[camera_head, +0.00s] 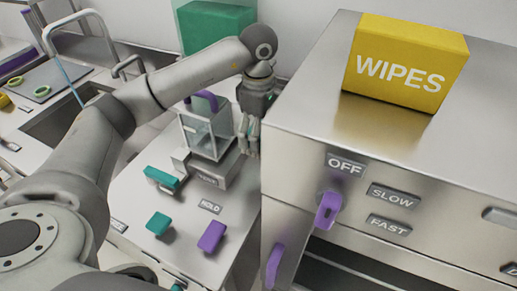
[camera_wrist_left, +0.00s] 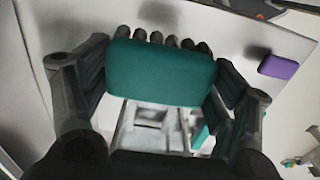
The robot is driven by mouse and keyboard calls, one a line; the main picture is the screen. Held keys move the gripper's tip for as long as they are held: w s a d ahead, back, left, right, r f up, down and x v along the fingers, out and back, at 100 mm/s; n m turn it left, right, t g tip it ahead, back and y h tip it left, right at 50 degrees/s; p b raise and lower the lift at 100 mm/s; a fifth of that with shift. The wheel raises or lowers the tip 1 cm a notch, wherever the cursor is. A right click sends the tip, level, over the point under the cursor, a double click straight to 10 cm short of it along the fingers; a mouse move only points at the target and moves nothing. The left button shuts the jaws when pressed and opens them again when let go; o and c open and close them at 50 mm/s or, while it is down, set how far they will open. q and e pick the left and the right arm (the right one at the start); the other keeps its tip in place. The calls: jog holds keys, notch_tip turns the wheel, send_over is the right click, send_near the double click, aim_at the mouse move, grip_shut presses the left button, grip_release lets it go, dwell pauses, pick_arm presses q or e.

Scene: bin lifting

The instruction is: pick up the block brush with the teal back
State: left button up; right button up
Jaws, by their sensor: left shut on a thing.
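My left gripper (camera_head: 250,120) reaches down between the glass-sided case and the steel cabinet. In the left wrist view its two fingers (camera_wrist_left: 160,100) stand on either side of a block brush with a teal back (camera_wrist_left: 160,72), shut on it. A row of dark bristle tufts shows along the far edge of the brush. In the head view I cannot make out the teal back in the gripper. Another teal piece (camera_head: 161,178) and a teal block (camera_head: 158,223) lie on the steel bench. My right gripper is not in view.
The glass-sided case (camera_head: 207,130) stands on a scale-like base left of the gripper. The steel cabinet (camera_head: 310,125), with a yellow wipes box (camera_head: 405,62) on top, is close on the right. A purple block (camera_head: 212,235) lies near the bench front. A sink (camera_head: 65,115) is at left.

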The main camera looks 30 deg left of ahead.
pick_arm(q)
notch_tip(320, 180, up, 15)
jog(key=shift+r, duration=0.2)
dwell(0.6)
jog(key=o, duration=0.4)
jog(key=shift+c, duration=1.4)
